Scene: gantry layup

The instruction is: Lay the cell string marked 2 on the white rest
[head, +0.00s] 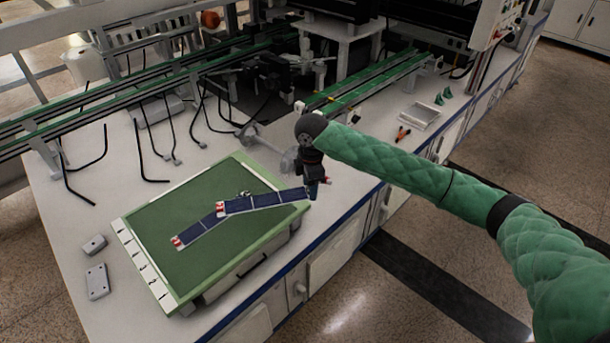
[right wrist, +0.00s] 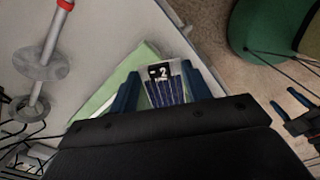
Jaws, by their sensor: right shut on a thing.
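My right gripper (head: 312,190) is over the right edge of the green board (head: 190,270). It is shut on the end of a dark blue cell string (head: 262,201). In the right wrist view, the string's end (right wrist: 165,90), marked "- 2", sits between the blue fingers (right wrist: 165,85). The string reaches left over the board, to a red-and-white end. A second blue string (head: 203,228) lies on the board, its upper end meeting or under the held one. My left gripper (right wrist: 284,98) shows at the right wrist view's edge, its fingers apart. I cannot tell which white part is the rest.
A white strip with numbers (head: 146,267) runs along the board's left edge. Two grey blocks (head: 97,281) lie left of it. Bent black rods (head: 150,180) stand behind the board. A white tray (head: 418,116) and an orange clamp (head: 402,134) lie to the right.

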